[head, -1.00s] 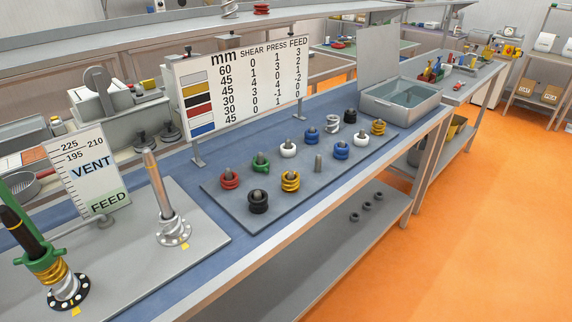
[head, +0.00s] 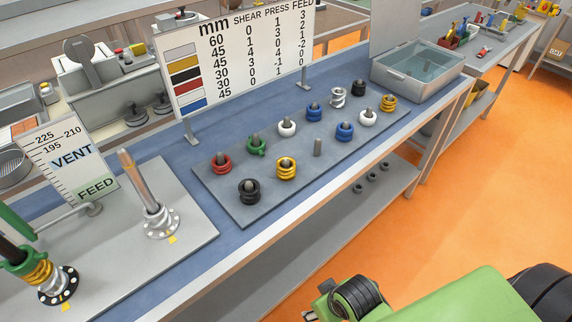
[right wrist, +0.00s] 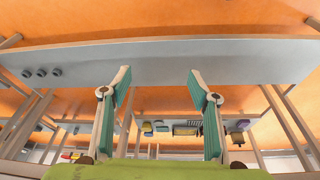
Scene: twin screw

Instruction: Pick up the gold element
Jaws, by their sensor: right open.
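A gold element (head: 286,168) sits on a peg near the front edge of the grey peg board (head: 235,205). A second gold element (head: 388,103) stands at the board's far right corner. More gold rings (head: 38,272) are on the dark shaft at the left, below a green piece. My right gripper (right wrist: 159,85) is open and empty in the right wrist view, with the bench's grey lower shelf and orange floor beyond it. In the head view my green right arm shows at the lower right, in front of the bench and apart from the elements. My left gripper is out of view.
Red (head: 221,164), green (head: 257,145), black (head: 249,191), white and blue elements stand around on the board, with one bare peg (head: 318,147). The chart sign (head: 240,60) stands behind. A metal bin (head: 418,75) is at the right end.

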